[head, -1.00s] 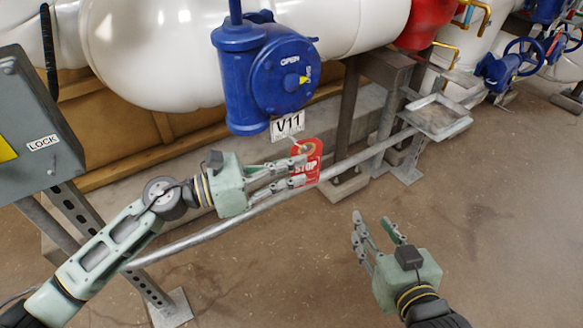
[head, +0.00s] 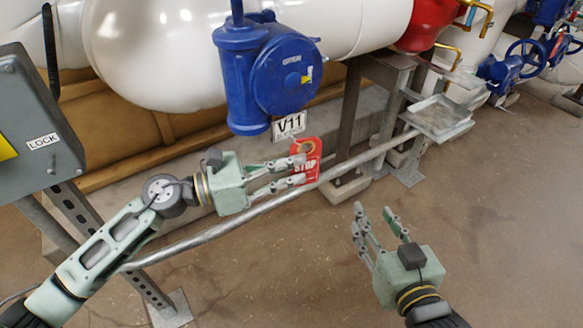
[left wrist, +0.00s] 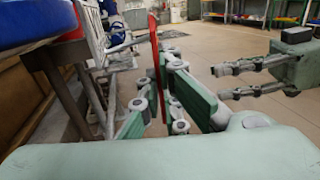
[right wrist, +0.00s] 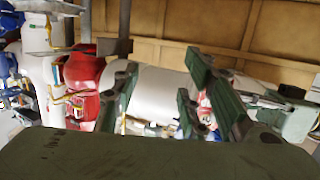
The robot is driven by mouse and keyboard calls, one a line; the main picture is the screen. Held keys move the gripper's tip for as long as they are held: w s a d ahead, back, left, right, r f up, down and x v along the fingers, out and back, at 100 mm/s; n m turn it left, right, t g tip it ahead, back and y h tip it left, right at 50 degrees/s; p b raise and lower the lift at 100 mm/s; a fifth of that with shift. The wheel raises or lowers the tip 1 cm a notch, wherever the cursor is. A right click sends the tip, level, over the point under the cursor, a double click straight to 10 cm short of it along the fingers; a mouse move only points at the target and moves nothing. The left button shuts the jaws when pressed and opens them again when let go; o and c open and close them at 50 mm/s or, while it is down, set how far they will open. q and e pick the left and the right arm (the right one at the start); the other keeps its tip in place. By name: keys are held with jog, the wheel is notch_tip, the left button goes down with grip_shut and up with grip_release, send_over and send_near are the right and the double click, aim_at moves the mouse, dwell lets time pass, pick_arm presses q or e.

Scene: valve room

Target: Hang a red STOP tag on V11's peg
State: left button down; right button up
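The red STOP tag (head: 312,150) is just below the white V11 label (head: 289,125), under the blue valve V11 (head: 268,80). In the left wrist view the tag (left wrist: 154,38) is upright and edge-on. My left gripper (head: 302,170) is closed around the tag, with fingers on both faces; these fingers (left wrist: 158,85) also show in the left wrist view. A thin pale rod, seemingly the peg (left wrist: 124,46), reaches toward the tag; I cannot tell whether it passes through the hole. My right gripper (head: 380,222) is open and empty, lower right of the tag.
A metal tray (head: 437,117) stands to the right. A grey LOCK box (head: 35,130) is at the left. White tanks and pipes (head: 150,50) fill the back. The floor at the front right is clear.

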pick_arm(q)
jog(key=shift+w+a+b, duration=0.35)
jog(key=shift+w+b, duration=0.1)
pick_arm(e)
jog(key=shift+w+a+r+t, duration=0.15)
jog(key=shift+r+t, duration=0.25)
jog(key=shift+r, duration=0.3)
jog(key=shift+w+a+r+t, duration=0.1)
jog(key=shift+r+t, duration=0.3)
jog(key=shift+r, duration=0.3)
jog(key=shift+w+a+r+t, duration=0.15)
jog(key=shift+r+t, duration=0.25)
jog(key=shift+r, duration=0.3)
jog(key=shift+r+y, duration=0.1)
jog(key=shift+y, duration=0.3)
jog(key=shift+r, duration=0.1)
pick_arm(q)
jog(key=shift+w+a+f+b, duration=0.25)
jog(key=shift+w+f+b, duration=0.1)
jog(key=shift+b, duration=0.2)
pick_arm(e)
jog(key=shift+s+a+r+t+y, duration=0.15)
jog(key=shift+r+t, duration=0.4)
jog(key=shift+r, duration=0.35)
jog(key=shift+a+r+t+y, duration=0.1)
jog(key=shift+r+t, duration=0.4)
jog(key=shift+r, duration=0.4)
jog(key=shift+s+a+r+t+y, duration=0.15)
jog(key=shift+r+t, duration=0.4)
jog(key=shift+r, duration=0.35)
